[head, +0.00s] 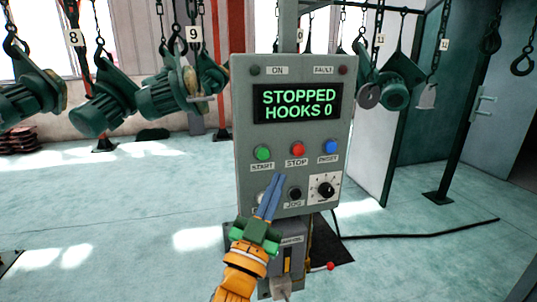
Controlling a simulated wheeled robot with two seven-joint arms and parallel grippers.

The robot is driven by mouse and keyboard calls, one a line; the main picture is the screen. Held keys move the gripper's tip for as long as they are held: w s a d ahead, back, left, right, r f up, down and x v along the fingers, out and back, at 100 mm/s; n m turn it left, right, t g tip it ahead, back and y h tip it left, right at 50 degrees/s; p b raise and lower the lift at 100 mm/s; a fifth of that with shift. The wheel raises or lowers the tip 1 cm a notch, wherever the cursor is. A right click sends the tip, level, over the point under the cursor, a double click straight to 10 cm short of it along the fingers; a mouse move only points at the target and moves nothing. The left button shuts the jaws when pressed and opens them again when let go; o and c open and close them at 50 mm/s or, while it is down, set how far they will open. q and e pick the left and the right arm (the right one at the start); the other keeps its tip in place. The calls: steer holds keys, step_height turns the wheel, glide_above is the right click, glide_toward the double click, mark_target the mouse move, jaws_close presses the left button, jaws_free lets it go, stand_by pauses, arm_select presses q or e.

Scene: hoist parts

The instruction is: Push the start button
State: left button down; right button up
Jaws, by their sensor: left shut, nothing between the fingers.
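A grey control box (246,110) stands in the middle of the head view. Its screen (296,103) reads "STOPPED HOOKS 0". The green start button (263,153) is on the left of the button row, with a START label under it. The red stop button (297,149) and the blue reset button (331,147) are to its right. My left gripper (271,197) is shut and empty, its blue fingers pointing up in front of the panel's lower part, below the start button and apart from it in the picture. My right gripper is not in view.
A black jog button (294,193) and a black rotary knob (326,190) sit low on the panel. Green hoist units (105,101) hang from chains at left, with more (397,92) at right. A black cable (430,234) runs over the pale floor.

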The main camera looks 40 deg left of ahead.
mark_target(263, 154)
arm_select(q)
steer(key=shift+w, duration=0.1)
steer(key=shift+w+a+b, duration=0.25)
steer(key=shift+w+a, duration=1.15)
steer(key=shift+a, duration=0.3)
steer(key=shift+w+a+b, duration=0.2)
steer(key=shift+w+a, duration=1.2)
steer(key=shift+a, duration=0.25)
steer(key=shift+w+a, duration=0.1)
steer(key=shift+w+a, duration=0.2)
